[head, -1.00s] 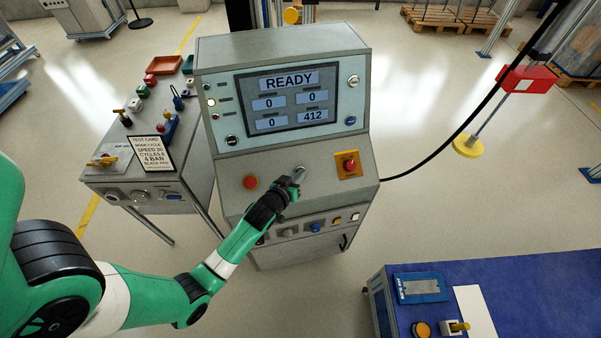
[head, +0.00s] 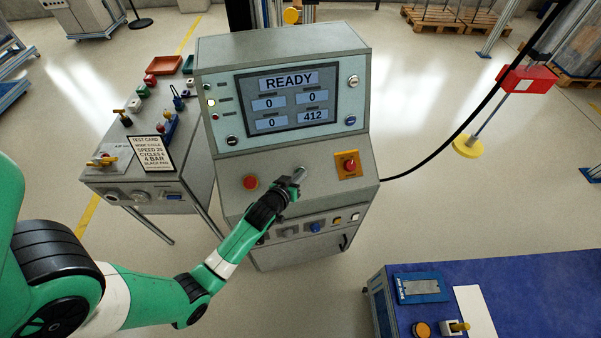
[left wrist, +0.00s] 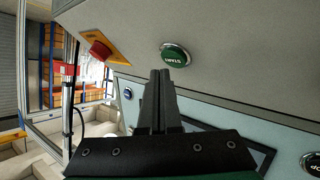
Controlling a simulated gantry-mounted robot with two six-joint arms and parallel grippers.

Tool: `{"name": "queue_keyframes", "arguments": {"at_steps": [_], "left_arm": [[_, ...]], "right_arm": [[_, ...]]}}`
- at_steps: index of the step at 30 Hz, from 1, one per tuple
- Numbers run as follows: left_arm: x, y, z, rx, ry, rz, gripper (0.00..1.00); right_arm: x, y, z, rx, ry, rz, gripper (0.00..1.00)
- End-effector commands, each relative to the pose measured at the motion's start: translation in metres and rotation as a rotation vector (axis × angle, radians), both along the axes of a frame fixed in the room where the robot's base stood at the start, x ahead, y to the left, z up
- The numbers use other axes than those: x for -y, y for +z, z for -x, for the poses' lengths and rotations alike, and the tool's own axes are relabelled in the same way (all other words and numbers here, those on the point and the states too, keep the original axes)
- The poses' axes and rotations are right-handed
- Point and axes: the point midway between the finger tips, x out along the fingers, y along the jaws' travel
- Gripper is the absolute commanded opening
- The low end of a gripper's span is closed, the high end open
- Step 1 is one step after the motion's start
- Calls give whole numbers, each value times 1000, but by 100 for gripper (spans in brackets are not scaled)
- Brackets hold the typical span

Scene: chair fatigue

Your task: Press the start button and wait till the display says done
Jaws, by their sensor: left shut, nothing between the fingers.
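The control console has a display (head: 288,98) that reads READY, with three fields at 0 and one at 412. The green start button (left wrist: 175,55) shows in the left wrist view, its label upside down. In the head view my fingers largely hide it. My left gripper (head: 299,175) is shut and empty, over the console's sloped panel. In the left wrist view its fingertips (left wrist: 160,75) are close to the button, just below it in the picture. I cannot tell whether they touch it. My right gripper is not in view.
A red button (head: 250,182) is left of my gripper, and a red emergency stop on a yellow plate (head: 349,166) is to the right. A side table with a test card (head: 150,153) stands left. A blue-topped bench (head: 540,285) is at the lower right. A black cable (head: 440,150) runs from the console's right.

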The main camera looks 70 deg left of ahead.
Motion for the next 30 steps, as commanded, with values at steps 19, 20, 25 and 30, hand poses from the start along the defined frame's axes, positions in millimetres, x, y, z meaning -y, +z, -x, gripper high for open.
{"name": "queue_keyframes", "arguments": {"at_steps": [19,20,25,30], "left_arm": [[-5,-7,-1,0,0,-1,0],[-5,-7,-1,0,0,-1,0],[-5,-7,-1,1,0,-1,0],[-5,-8,-1,0,0,0,0]], "right_arm": [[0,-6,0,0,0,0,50],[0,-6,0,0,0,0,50],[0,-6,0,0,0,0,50],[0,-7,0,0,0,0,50]]}}
